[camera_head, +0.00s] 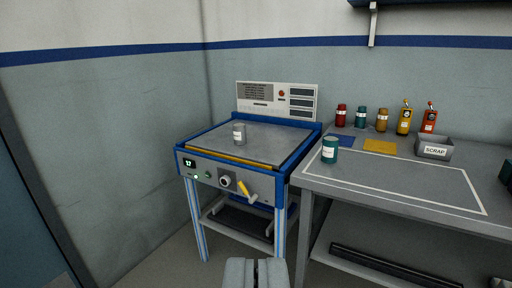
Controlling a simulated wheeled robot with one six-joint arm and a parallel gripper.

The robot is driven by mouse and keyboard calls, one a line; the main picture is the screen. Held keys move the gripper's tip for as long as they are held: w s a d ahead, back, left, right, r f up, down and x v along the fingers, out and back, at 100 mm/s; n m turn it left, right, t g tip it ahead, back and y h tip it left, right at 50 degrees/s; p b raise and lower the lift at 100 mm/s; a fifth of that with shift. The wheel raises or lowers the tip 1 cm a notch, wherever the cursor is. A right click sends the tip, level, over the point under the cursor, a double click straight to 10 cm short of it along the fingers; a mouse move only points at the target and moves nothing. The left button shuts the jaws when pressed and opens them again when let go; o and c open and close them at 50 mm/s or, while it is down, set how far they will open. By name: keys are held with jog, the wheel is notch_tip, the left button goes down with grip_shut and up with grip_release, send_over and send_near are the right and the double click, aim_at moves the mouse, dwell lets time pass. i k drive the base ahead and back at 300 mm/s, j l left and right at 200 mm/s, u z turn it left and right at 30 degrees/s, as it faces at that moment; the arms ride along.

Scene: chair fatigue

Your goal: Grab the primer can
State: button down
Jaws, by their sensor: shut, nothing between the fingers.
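A small grey can (239,133) with a white label stands upright on the grey top plate of a blue-framed machine (190,160). A teal can (330,150) with a white label stands upright near the left front of the workbench (400,185). Both labels are too small to read, so I cannot tell which can is the primer. My gripper (257,268) is at the bottom middle of the view, shut and empty, apart from both cans.
Red, teal and orange bottles (361,117) and two spray-type bottles (404,118) line the bench's back. A grey SCRAP bin (434,148) stands to the right. Blue and yellow pads (380,146) lie between. The machine has a raised back panel (278,99) and a yellow front lever (244,189).

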aim_at(239, 133)
jog(key=i+j+z, duration=0.15)
jog(key=i+j, duration=0.3)
jog(key=i, duration=0.3)
jog(key=i+j+z, duration=0.1)
jog(key=i+j, duration=0.4)
jog(key=i, duration=0.2)
jog(key=i+j+z, duration=0.15)
jog(key=i+j, duration=0.4)
jog(key=i, duration=0.15)
